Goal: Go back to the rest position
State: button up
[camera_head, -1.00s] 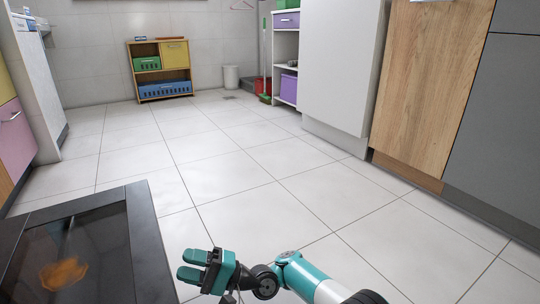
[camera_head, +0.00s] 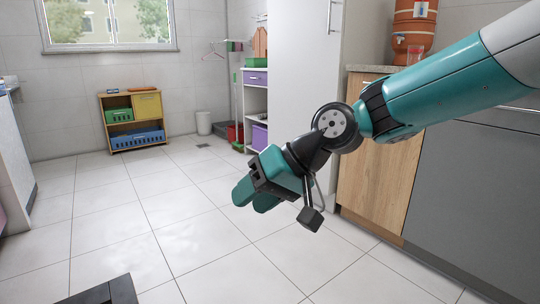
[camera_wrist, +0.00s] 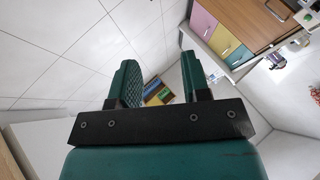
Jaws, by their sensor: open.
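My gripper (camera_head: 254,198) hangs in the air over the tiled floor in the head view, with my teal arm reaching in from the right. Its two teal fingers point down and to the left. In the wrist view the fingers of my gripper (camera_wrist: 160,82) stand apart, with nothing between them but a far view of the room. No object is held.
White floor tiles (camera_head: 187,240) lie clear ahead. A small shelf with bins (camera_head: 134,120) stands at the back wall. A wooden cabinet (camera_head: 378,165) and grey cabinet front (camera_head: 465,195) line the right. A dark-framed thing (camera_head: 112,290) shows at the lower left.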

jog(key=s+d+r+n+g+h+p, duration=0.1)
jog(key=s+d+r+h+p, duration=0.25)
jog(key=s+d, duration=0.65)
jog(key=s+d+r+h+p, duration=0.25)
jog(key=s+d+p, duration=0.25)
jog(key=s+d, duration=0.45)
notch_tip(320, 180, up, 37)
jog(key=s+a+p, duration=0.1)
jog(key=p, duration=3.5)
jog(key=shift+s+a+y, duration=0.3)
jog(key=shift+a+y, duration=0.1)
